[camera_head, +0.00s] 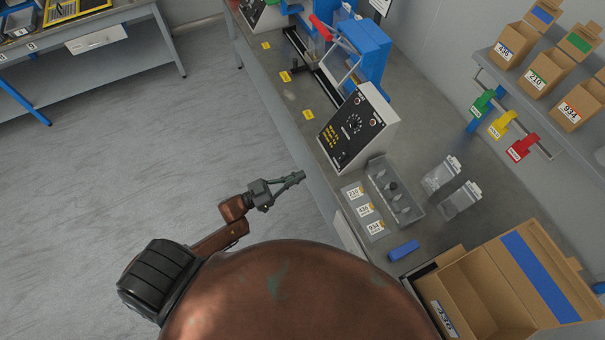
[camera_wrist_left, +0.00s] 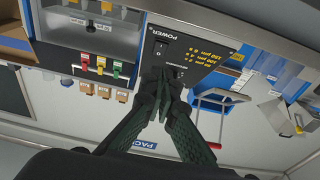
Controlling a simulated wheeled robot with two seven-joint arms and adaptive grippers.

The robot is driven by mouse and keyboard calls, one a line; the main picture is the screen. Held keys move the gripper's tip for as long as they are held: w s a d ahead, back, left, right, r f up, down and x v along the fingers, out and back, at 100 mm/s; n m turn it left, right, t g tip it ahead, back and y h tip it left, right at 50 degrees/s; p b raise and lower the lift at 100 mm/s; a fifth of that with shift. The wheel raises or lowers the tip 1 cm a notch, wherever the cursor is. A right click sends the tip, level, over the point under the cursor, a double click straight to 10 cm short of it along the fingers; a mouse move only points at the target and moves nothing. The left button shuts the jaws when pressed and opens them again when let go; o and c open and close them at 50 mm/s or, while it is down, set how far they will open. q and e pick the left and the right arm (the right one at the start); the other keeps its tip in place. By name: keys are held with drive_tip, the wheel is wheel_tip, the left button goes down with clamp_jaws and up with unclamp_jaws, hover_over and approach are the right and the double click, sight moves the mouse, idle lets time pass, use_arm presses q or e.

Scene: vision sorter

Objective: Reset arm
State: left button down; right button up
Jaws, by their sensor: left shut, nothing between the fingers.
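My left gripper (camera_head: 297,178) is at the end of the brown arm in the head view, in the air beside the front edge of the grey workbench (camera_head: 291,118). Its fingers are shut with nothing between them. In the left wrist view the two dark fingers (camera_wrist_left: 151,100) meet at their tips in front of the black control panel (camera_wrist_left: 190,58) marked POWER. The same control panel (camera_head: 352,125) stands on the bench in the head view, apart from the gripper. My right gripper is in neither view.
On the bench are a grey compartment tray (camera_head: 416,213), a blue block (camera_head: 403,250), clear bags (camera_head: 440,176), an open cardboard box (camera_head: 478,285) and a blue machine (camera_head: 367,52). Numbered boxes (camera_head: 513,46) stand on a shelf. Open floor (camera_head: 130,140) lies to the left.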

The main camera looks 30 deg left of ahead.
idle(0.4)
use_arm(q)
drive_tip(key=s+a+f+n+g+y, duration=0.15)
drive_tip(key=a+f+y, duration=0.25)
drive_tip(key=f, duration=0.7)
drive_tip(key=s+a+f+n+y, duration=0.25)
drive_tip(key=a+f+y, duration=0.2)
drive_tip(key=f, duration=0.55)
drive_tip(key=s+a+f+n+g+y, duration=0.1)
drive_tip(key=s+a+f+g, duration=0.1)
drive_tip(key=s+f, duration=0.4)
drive_tip(key=s+a+f+g+y, duration=0.2)
drive_tip(key=s+f, duration=0.2)
drive_tip(key=f, duration=0.5)
drive_tip(key=s+d+f+g, duration=0.1)
drive_tip(key=s+f+g, duration=0.2)
drive_tip(key=s, duration=0.8)
drive_tip(key=s+d+f+n+g, duration=0.1)
drive_tip(key=s+f+g, duration=0.2)
drive_tip(key=s+f, duration=0.5)
drive_tip(key=s+d+f+g+y, duration=0.1)
drive_tip(key=s+f+g, duration=0.2)
drive_tip(key=s, duration=1.2)
wheel_tip(320, 180, down, 2)
drive_tip(key=shift+d+f, duration=0.15)
drive_tip(key=shift+d, duration=0.1)
drive_tip(key=shift+w, duration=0.15)
